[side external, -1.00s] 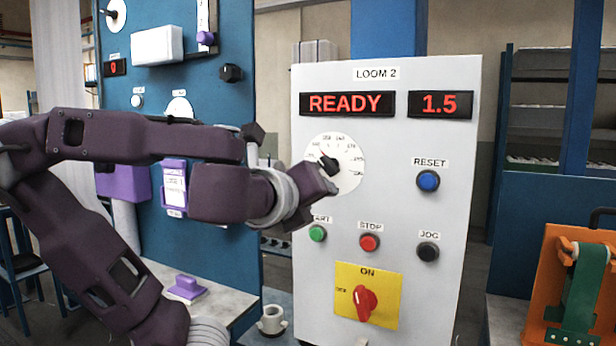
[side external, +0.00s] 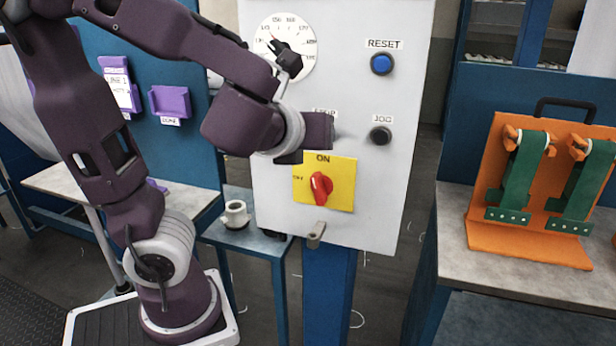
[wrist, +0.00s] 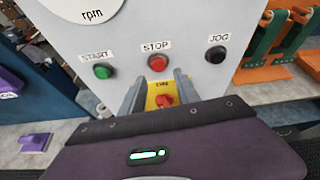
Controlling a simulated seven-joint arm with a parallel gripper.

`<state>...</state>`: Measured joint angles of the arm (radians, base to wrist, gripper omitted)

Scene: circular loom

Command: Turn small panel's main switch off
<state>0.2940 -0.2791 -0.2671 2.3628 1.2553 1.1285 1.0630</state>
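The main switch is a red rotary knob (side external: 321,188) on a yellow plate (side external: 341,196), low on the grey loom panel (side external: 385,215). ON is printed above the knob and OFF to its left. The knob stands near upright, toward ON. In the wrist view the knob (wrist: 164,101) shows between my two grey fingers, its lower part hidden by my gripper body. My gripper (wrist: 157,84) is open, with a clear gap between the fingers. In the side view my gripper (side external: 290,157) is just above and left of the yellow plate; contact with the knob is not visible.
Above the switch are the green START button (wrist: 103,71), red STOP button (wrist: 157,63) and black JOG button (side external: 380,135). A blue RESET button (side external: 381,64) is higher. A cup (side external: 235,214) stands on a small table at left. An orange stand (side external: 535,250) is at right.

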